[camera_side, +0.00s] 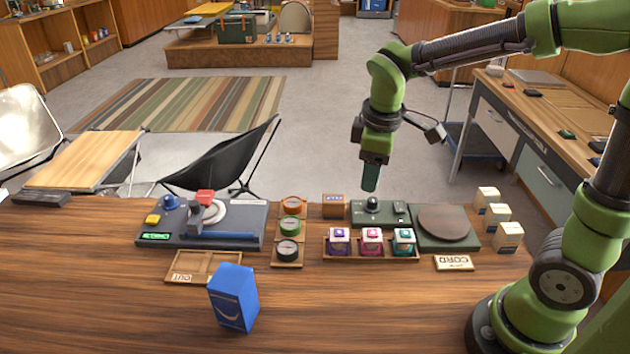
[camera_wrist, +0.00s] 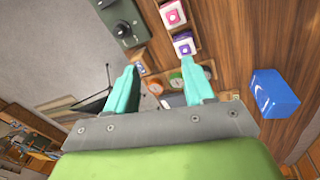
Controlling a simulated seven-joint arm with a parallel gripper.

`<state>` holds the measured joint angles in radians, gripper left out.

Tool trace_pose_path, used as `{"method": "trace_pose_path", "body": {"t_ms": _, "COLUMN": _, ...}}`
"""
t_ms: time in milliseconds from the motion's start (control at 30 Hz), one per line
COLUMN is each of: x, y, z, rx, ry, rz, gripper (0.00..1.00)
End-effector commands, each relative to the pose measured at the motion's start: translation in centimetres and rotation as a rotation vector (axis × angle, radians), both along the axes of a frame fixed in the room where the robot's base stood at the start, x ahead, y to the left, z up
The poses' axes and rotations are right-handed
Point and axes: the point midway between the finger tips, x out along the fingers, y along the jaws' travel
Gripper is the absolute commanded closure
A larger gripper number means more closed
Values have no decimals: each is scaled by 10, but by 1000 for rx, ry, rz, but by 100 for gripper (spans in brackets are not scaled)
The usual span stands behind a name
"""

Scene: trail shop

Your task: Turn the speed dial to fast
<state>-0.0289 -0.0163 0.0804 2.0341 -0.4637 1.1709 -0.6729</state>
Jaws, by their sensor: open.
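A dark green control box (camera_side: 358,218) stands at the back of the bench and carries a round dark knob (camera_side: 372,204) and a small switch (camera_side: 399,208). The knob also shows at the upper left of the wrist view (camera_wrist: 123,29). A second knob, blue (camera_side: 168,203), sits on the grey machine at left. I cannot read any speed marking on either. My gripper (camera_side: 370,187) points down just above the green box's knob, apart from it as far as I can tell. In the wrist view its two teal fingers (camera_wrist: 160,68) are spread with nothing held between them.
A brown round plate (camera_side: 444,222) adjoins the box. A wooden block (camera_side: 332,206) and a rack of round pieces (camera_side: 289,226) stand left.

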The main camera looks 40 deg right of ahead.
Motion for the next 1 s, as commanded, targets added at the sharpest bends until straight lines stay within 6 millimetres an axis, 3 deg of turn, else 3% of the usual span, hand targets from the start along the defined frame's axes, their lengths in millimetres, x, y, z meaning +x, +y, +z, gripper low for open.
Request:
{"method": "trace_pose_path", "body": {"t_ms": 33, "x": 16, "y": -3, "z": -9, "rx": -66, "ry": 71, "rz": 153, "gripper": 47}}
{"method": "trace_pose_path", "body": {"t_ms": 200, "x": 52, "y": -19, "z": -18, "rx": -239, "ry": 254, "rz": 612, "gripper": 47}}
{"method": "trace_pose_path", "body": {"t_ms": 400, "x": 64, "y": -32, "z": -1, "rx": -333, "ry": 357, "rz": 909, "gripper": 47}}
{"method": "trace_pose_path", "body": {"t_ms": 667, "x": 61, "y": -38, "z": -12, "rx": -332, "ry": 390, "rz": 987, "gripper": 47}}
{"method": "trace_pose_path", "body": {"t_ms": 1000, "x": 60, "y": -64, "z": -76, "rx": -330, "ry": 393, "rz": 986, "gripper": 47}}
